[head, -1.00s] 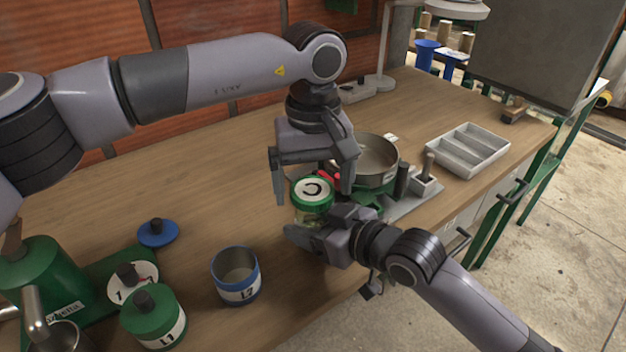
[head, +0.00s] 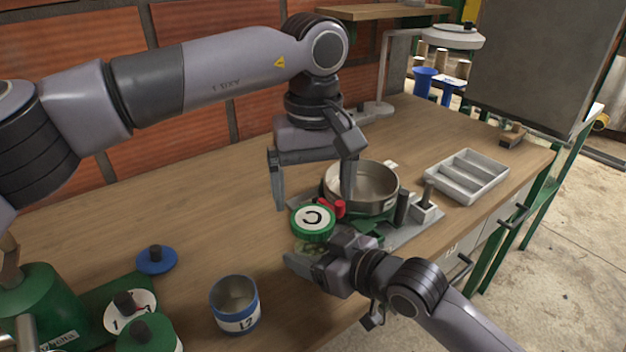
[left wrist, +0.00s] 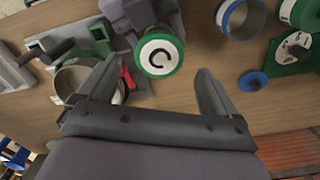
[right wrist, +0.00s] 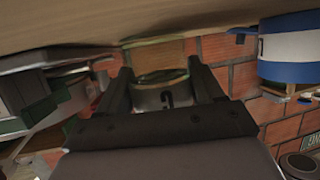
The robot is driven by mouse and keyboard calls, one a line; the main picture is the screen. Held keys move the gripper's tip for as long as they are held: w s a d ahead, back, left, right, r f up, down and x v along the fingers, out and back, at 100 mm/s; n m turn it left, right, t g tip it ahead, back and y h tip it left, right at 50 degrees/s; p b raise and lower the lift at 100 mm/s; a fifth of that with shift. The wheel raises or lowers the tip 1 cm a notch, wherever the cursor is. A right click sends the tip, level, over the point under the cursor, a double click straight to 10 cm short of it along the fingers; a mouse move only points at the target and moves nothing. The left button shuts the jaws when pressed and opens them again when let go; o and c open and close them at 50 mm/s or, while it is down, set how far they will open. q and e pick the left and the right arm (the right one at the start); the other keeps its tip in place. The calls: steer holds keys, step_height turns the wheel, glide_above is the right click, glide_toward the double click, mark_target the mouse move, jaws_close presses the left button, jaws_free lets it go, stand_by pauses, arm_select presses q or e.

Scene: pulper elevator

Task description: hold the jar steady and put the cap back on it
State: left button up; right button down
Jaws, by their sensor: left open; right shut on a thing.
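The jar (head: 309,247) is clear with a greenish tint and stands upright at the bench's front. My right gripper (right wrist: 160,75) is shut on the jar (right wrist: 160,97) from the side. The green cap (head: 313,222), with a white top marked C, sits over the jar's mouth; I cannot tell whether it is screwed tight. My left gripper (head: 313,203) is open and empty above the cap, fingers pointing down, apart from it. In the left wrist view the cap (left wrist: 160,53) lies just beyond the open fingertips. My right gripper hides part of the jar.
A metal pan (head: 365,187) with red and green parts beside it stands close behind the jar. A grey divided tray (head: 466,178) is further right. A blue-banded cup (head: 235,305), a blue lid (head: 156,260) and green containers are at left. The bench between is clear.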

arm_select(q)
steer(key=n, duration=0.5)
steer(key=shift+r, duration=0.2)
steer(key=n, duration=0.6)
steer(key=shift+r, duration=0.2)
steer(key=n, duration=0.6)
steer(key=shift+w+r, duration=0.1)
steer(key=shift+r, duration=0.1)
steer(key=n, duration=0.5)
steer(key=shift+r, duration=0.2)
steer(key=n, duration=0.4)
steer(key=shift+r+n, duration=0.15)
steer(key=shift+n, duration=0.25)
steer(key=n, duration=0.6)
steer(key=shift+r, duration=0.25)
steer(key=n, duration=0.6)
steer(key=shift+r, duration=0.2)
steer(key=n, duration=0.6)
steer(key=shift+w+r, duration=0.1)
steer(key=shift+r, duration=0.1)
steer(key=shift+f, duration=0.1)
